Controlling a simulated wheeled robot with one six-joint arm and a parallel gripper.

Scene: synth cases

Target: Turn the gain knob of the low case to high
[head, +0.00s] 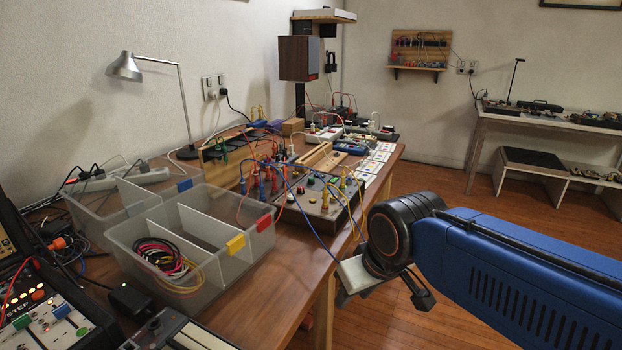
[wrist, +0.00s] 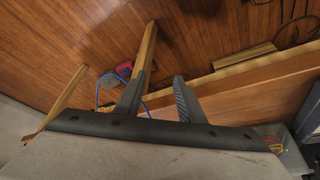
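A low case (head: 318,205) with a dark sloping panel, several knobs and many plugged coloured leads sits on the wooden table (head: 290,290), behind the clear bins. Which knob is the gain knob is too small to tell. Part of another low case (head: 180,333) shows at the bottom edge; I cannot tell which one the task names. My arm reaches in from the right, and its wrist is beside the table's front edge. In the wrist view my gripper (wrist: 160,80) is open, its two dark fingers apart with nothing between them, above the floor and table edge. No knob shows there.
Clear bins (head: 185,240) with dividers and coloured cables stand on the table's near left. A sequencer-like case (head: 45,310) is at the lower left. A desk lamp (head: 160,90) stands behind. Blue and yellow leads hang over the front edge.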

